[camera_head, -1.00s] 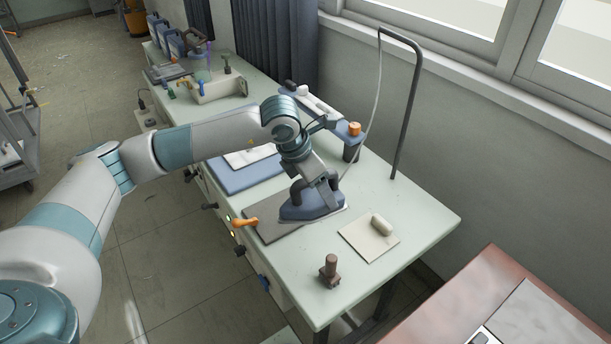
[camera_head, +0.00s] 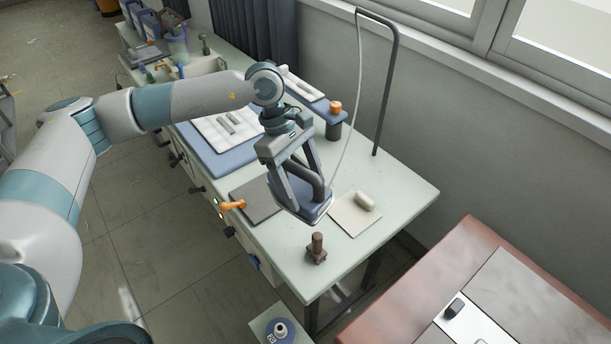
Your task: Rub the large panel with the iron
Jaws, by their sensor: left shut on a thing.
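My left gripper (camera_head: 306,187) is shut on the dark handle of the iron (camera_head: 290,206), which has a blue-grey body. The iron looks raised over the table, between the grey rest plate (camera_head: 250,204) and a beige mat (camera_head: 346,221). A white panel (camera_head: 208,129) with grey strips on it lies on a blue board (camera_head: 195,151), left of and behind the iron; it may be the large panel. My left forearm and wrist pass close to it and hide part of its right side. My right gripper is not in view.
A pale roll (camera_head: 365,201) lies on the mat. A brown stamp-like tool (camera_head: 317,248) stands at the near table edge. A dark post (camera_head: 387,95) carries a thin cord down towards the iron. A blue stand with an orange knob (camera_head: 335,108) is behind. A brown table (camera_head: 420,300) stands at right.

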